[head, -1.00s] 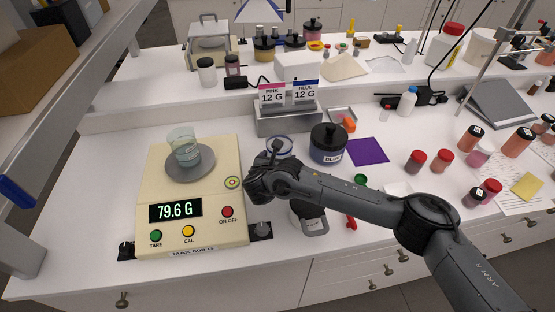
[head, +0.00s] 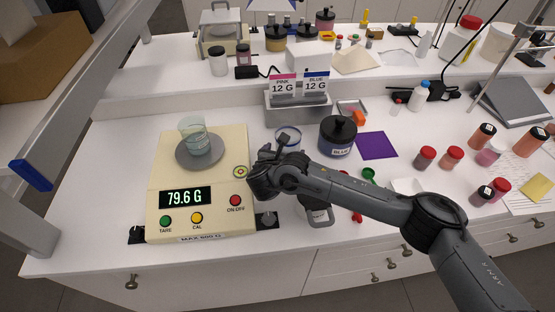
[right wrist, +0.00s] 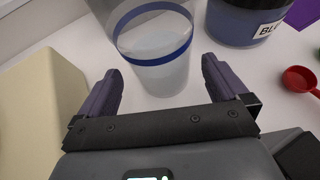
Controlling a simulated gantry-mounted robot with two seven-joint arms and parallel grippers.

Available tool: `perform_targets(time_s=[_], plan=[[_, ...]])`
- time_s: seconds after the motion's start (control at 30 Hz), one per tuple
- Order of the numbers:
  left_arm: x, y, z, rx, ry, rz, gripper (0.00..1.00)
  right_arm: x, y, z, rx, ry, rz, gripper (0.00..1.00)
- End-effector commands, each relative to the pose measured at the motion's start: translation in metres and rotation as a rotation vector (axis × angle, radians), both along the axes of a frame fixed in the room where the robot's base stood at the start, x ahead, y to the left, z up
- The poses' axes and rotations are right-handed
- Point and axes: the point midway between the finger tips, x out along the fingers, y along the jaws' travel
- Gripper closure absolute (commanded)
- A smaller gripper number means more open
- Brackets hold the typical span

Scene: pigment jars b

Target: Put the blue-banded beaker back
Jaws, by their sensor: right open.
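The blue-banded beaker (head: 288,137) is clear and stands upright on the bench, between the scale and the blue jar (head: 338,135). My right gripper (head: 272,160) is low beside it, on its near side, and partly covers it in the head view. In the right wrist view the beaker (right wrist: 158,45) shows its blue band near the rim. The open fingers (right wrist: 161,78) point towards it, one to each side; I cannot tell whether either touches it. My left gripper is not in view.
A cream scale (head: 163,165) reading 79.6 G stands left of the gripper, with another clear beaker (head: 193,137) on its pan. A sign stand (head: 298,103) is behind. A purple mat (head: 377,145), red scoop (right wrist: 299,79) and several red-capped jars are to the right.

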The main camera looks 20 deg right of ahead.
Motion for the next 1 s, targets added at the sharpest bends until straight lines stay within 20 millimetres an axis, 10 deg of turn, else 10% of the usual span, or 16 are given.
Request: perform_targets(time_s=[0.43,1.0], plan=[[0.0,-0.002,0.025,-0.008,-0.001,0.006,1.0,-0.058,0.038,0.034,0.003,0.001,0.002,0.0],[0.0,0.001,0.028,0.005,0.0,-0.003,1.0,-0.069,0.045,0.039,0.001,0.0,0.0,0.0]])
